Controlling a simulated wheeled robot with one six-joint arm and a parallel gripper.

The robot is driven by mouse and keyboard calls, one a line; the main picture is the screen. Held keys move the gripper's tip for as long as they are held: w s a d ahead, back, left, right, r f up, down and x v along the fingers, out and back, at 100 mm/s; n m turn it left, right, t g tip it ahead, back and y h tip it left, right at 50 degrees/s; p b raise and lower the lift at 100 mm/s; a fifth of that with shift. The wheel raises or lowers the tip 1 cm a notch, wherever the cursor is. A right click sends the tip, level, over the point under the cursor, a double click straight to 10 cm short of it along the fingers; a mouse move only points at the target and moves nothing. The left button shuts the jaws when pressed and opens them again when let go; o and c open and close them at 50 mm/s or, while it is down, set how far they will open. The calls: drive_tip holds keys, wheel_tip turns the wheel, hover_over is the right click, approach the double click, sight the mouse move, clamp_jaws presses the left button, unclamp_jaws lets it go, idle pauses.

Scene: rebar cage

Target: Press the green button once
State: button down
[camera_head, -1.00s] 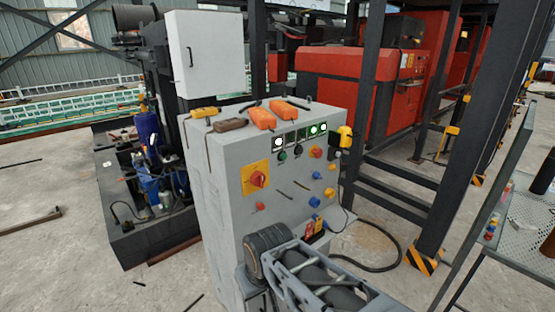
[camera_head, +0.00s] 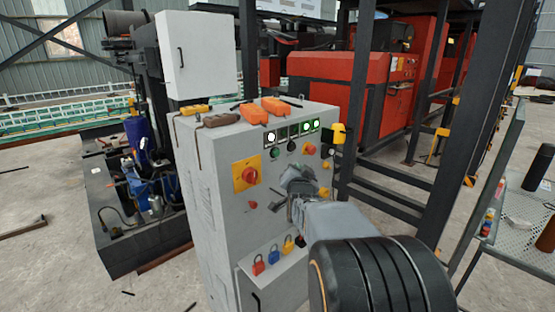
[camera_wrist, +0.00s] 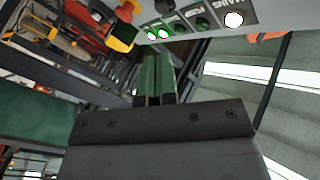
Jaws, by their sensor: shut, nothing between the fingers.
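The grey control cabinet (camera_head: 215,200) stands in the middle of the head view. Its green button (camera_head: 275,153) is on the front panel, below the left end of the lamp row, beside a black button (camera_head: 291,146). My gripper (camera_head: 291,196) is in front of the panel, lower and to the right of the green button and apart from it in the picture; its depth to the panel is unclear. In the wrist view my gripper's greenish fingers (camera_wrist: 157,66) are together and empty. The green button cannot be made out there; lamps show at the top.
A row of lamps (camera_head: 298,132), a red rotary switch (camera_head: 247,175) on yellow, and red and yellow knobs are on the panel. Coloured padlocks (camera_head: 273,254) hang low. Orange and yellow pendants (camera_head: 275,106) lie on top. A yellow box (camera_head: 338,134) is at the right edge.

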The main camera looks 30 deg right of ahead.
sight(277, 153)
drive_tip(key=d, duration=0.1)
drive_tip(key=d+m+h, duration=0.1)
drive_tip(key=r, duration=0.1)
drive_tip(key=shift+s+d+r+h, duration=0.1)
drive_tip(key=shift+s+d+h, duration=0.15)
drive_tip(key=shift+d+h, duration=0.15)
drive_tip(key=w+a+p, duration=0.1)
drive_tip(key=w+p, duration=0.2)
drive_tip(key=w, duration=0.5)
drive_tip(key=shift+w+a, duration=0.3)
drive_tip(key=shift+w, duration=0.05)
drive_tip(key=shift+w+b, duration=0.3)
idle(1.8)
